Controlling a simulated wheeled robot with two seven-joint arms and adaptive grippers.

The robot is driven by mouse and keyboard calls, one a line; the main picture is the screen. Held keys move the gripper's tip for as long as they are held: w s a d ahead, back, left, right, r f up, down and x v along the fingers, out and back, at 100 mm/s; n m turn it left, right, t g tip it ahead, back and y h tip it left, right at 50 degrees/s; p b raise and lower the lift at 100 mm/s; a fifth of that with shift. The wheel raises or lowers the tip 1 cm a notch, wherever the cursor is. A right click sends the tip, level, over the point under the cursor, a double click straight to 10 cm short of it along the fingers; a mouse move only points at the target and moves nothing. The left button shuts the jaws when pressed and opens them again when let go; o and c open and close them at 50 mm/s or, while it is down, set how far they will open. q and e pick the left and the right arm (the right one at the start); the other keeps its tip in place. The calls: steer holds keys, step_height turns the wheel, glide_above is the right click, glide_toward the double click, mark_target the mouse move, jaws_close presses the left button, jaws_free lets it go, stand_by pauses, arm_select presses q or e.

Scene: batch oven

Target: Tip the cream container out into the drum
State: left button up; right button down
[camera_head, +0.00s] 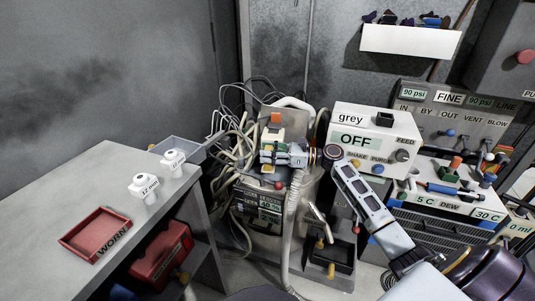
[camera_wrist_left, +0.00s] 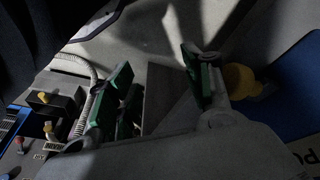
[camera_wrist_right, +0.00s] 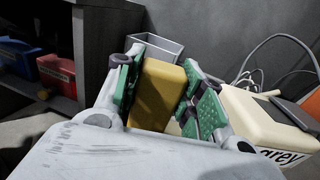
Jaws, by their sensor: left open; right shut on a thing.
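The cream container (camera_wrist_right: 160,92) is a yellowish block between the green finger pads of my right gripper (camera_wrist_right: 160,88) in the right wrist view. That gripper is shut on it. In the head view my right gripper (camera_head: 270,149) holds it up in front of the cables, left of the white feeder box. Its opening and contents cannot be made out. A dark round rim (camera_head: 321,126) behind the gripper may be part of the drum; I cannot tell. My left gripper (camera_wrist_left: 152,85) is open and empty in the left wrist view.
A white box (camera_head: 372,117) labelled "grey", reading OFF, stands right of the gripper. Loose cables (camera_head: 228,148) hang behind it.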

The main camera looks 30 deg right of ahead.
arm_select(q)
steer(key=shift+a+f+p, duration=0.1)
steer(key=shift+f+p, duration=0.2)
steer(key=shift+p, duration=0.15)
arm_select(e)
steer(key=shift+r, duration=0.15)
